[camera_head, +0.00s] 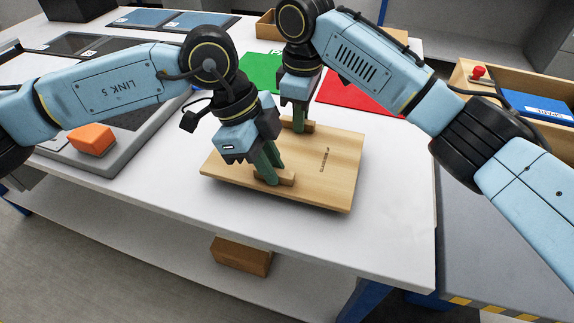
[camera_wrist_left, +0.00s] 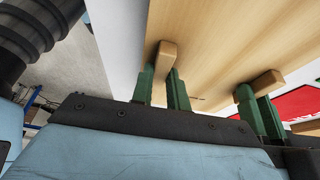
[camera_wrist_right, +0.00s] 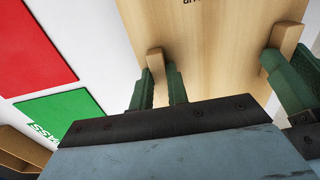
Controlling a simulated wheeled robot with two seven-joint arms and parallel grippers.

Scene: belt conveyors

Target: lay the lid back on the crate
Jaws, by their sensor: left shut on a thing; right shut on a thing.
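The lid is a pale wooden board (camera_head: 335,165) with small dark lettering and two wooden grip blocks. It shows over the white table in the head view and fills much of the left wrist view (camera_wrist_left: 215,45) and right wrist view (camera_wrist_right: 215,60). My left gripper (camera_head: 271,174) is shut on the near grip block (camera_wrist_left: 168,52). My right gripper (camera_head: 298,118) is shut on the far grip block (camera_wrist_right: 155,60). I cannot tell whether the lid touches the table or hangs just above it. I cannot make out the crate for certain.
Green (camera_head: 258,70) and red (camera_head: 352,93) mats lie behind the lid. A wooden tray with a blue item (camera_head: 540,104) stands at right. The white tabletop (camera_head: 390,215) is clear in front and right.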

